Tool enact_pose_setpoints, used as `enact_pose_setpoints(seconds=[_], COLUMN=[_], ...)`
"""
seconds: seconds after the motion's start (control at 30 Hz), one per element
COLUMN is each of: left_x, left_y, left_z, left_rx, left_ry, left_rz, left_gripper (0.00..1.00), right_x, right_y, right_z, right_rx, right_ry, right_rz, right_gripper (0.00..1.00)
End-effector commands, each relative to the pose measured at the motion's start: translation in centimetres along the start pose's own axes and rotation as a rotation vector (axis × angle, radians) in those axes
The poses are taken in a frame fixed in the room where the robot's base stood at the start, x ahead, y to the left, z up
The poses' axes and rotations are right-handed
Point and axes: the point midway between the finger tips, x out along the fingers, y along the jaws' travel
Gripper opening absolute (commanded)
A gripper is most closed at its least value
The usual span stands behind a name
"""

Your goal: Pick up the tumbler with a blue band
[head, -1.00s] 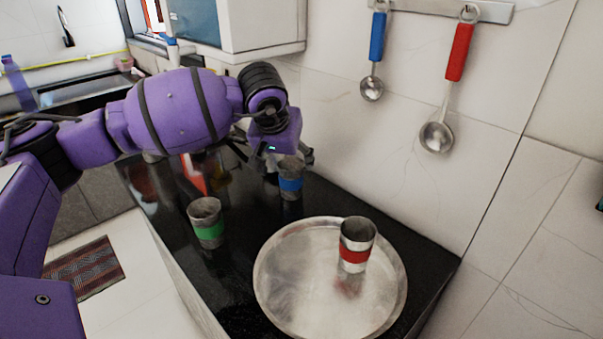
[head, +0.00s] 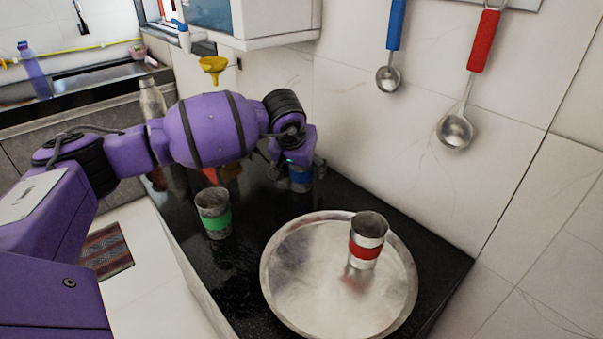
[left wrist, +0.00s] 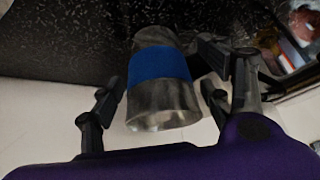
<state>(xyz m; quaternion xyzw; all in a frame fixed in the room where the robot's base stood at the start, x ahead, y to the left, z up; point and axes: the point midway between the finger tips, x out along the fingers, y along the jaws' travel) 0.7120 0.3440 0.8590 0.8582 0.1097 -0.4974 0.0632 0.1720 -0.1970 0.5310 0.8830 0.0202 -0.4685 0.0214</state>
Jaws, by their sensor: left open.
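The metal tumbler with a blue band (head: 301,182) stands on the black counter near the wall, partly hidden by my left gripper (head: 296,170). In the left wrist view the tumbler (left wrist: 160,72) lies between the two dark fingers of my left gripper (left wrist: 158,100). The fingers are spread. A gap shows between the left finger and the tumbler; the right finger is close beside it, and I cannot tell if it touches. My right gripper is not in view.
A green-banded tumbler (head: 214,222) stands at the counter's left edge. A round metal tray (head: 300,298) holds a red-banded tumbler (head: 366,250). A bottle (head: 152,100) and a yellow funnel (head: 212,66) are behind my arm. Ladles (head: 456,130) hang on the wall.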

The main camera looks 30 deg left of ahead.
Motion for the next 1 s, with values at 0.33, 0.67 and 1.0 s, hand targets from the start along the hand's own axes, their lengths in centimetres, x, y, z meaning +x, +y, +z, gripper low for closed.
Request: enact_pose_setpoints(seconds=[0.33,0.67,1.0], left_x=[-0.06,-0.08,-0.83], left_y=[0.02,0.02,0.05], left_z=[-0.01,-0.04,-0.54], left_rx=[0.0,0.0,0.0], left_ry=[0.0,0.001,0.004], left_rz=[0.0,0.0,0.001], left_gripper=[0.37,0.2,0.2], right_x=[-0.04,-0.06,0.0], right_y=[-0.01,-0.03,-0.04], right_z=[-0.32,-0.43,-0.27], right_rx=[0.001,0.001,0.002], right_ry=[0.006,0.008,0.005], right_rz=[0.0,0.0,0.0], right_gripper=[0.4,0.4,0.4])
